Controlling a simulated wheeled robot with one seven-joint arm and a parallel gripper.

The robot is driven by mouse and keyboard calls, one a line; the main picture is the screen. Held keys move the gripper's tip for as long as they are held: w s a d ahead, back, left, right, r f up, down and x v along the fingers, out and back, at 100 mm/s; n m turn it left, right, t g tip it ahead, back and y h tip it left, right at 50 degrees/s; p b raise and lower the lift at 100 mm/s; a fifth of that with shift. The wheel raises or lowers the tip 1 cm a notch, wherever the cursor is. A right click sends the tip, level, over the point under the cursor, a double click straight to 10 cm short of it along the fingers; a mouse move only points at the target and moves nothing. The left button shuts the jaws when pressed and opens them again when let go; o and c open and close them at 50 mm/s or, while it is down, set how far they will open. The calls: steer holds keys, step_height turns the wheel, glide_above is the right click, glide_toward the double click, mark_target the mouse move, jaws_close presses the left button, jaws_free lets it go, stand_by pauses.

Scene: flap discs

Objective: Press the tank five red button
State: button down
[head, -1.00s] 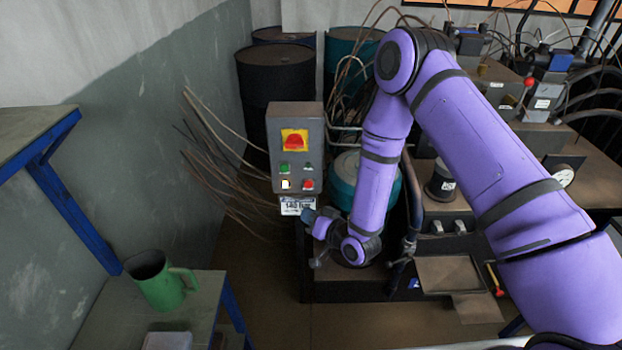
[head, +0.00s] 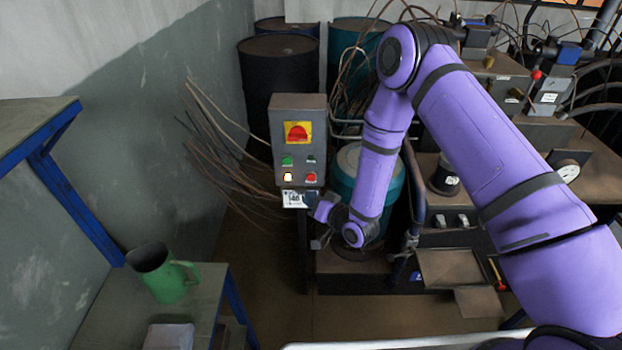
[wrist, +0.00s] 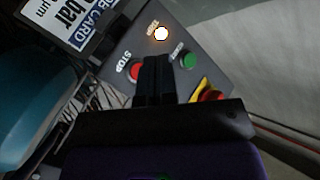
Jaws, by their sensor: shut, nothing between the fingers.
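A grey control box (head: 314,147) stands left of my arm in the head view. It carries a large red knob on a yellow plate (head: 298,132), a green button (head: 287,161), a lit white lamp (head: 287,176) and a small red button (head: 310,178). In the wrist view the small red button (wrist: 136,70) is marked STOP. My gripper (wrist: 156,62) is shut and empty, its dark fingers over the panel between the red button and the green button (wrist: 187,60). Contact cannot be told. In the head view my fingertips are not clear. No tank number is readable.
A white card (head: 296,199) hangs below the box. Bent rods (head: 215,160) stick out left of it, with dark drums (head: 279,80) behind. A teal tank (head: 345,170) stands behind my forearm. A green jug (head: 160,272) sits on a bench at the left.

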steer(key=shift+w+d, duration=0.1)
steer(key=shift+w, duration=2.3)
steer(key=shift+w, duration=0.15)
steer(key=shift+w, duration=0.25)
steer(key=shift+w, duration=0.5)
stand_by(1.1)
steer(key=shift+s, duration=0.9)
steer(key=s, duration=0.5)
